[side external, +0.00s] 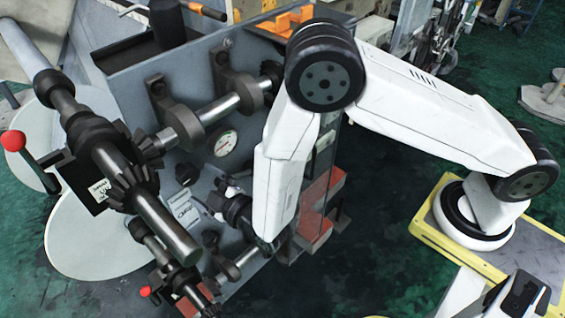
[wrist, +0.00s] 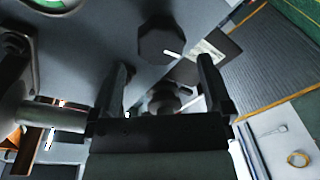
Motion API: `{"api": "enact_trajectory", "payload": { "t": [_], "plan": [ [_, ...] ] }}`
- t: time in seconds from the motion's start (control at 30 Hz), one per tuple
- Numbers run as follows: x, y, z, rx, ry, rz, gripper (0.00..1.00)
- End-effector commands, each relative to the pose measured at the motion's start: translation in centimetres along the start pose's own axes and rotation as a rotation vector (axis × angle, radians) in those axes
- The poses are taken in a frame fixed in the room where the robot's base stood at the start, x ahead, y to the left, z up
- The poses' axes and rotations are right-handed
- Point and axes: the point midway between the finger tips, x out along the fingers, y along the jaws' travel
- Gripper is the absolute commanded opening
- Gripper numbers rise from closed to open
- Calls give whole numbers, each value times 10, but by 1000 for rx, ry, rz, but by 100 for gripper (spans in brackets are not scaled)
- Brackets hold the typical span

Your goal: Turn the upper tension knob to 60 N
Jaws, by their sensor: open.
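A dark faceted knob (wrist: 160,42) with a white pointer line is on the grey panel in the wrist view, just beyond my fingertips; its line points to the right. A second dark round knob or fitting (wrist: 164,98) shows between my fingers, partly hidden by my gripper body. I cannot tell which is the upper tension knob. My gripper (wrist: 163,66) is open and empty, apart from the faceted knob. In the side view my gripper (side external: 238,208) is beside the panel, its fingertips unclear. A round white dial (side external: 225,143) is on the panel; its reading is too small to tell.
Shafts with bevel gears (side external: 128,178) and bearing blocks (side external: 172,105) stick out from the panel left of my arm. A red-balled lever (side external: 13,141) is at far left. In the wrist view a thick roller (wrist: 50,115) lies close to my left finger.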

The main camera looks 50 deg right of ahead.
Motion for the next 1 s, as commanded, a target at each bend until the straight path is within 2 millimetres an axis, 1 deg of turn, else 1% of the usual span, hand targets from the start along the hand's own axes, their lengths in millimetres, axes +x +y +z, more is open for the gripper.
{"api": "enact_trajectory", "payload": {
  "t": [0.03,0.2,0.4,0.6,0.83,0.87,0.9,0.97,1.0],
  "plan": [
    [7,1,1,2,-1,3,100],
    [28,1,1,1,-1,3,100],
    [45,0,1,1,-1,1,100],
    [52,0,0,0,0,0,100],
    [52,0,0,0,0,0,100],
    [52,0,0,0,0,0,94],
    [52,0,0,0,-1,-1,81],
    [52,0,0,0,-1,0,62],
    [52,0,0,0,-1,0,49]
  ]
}}
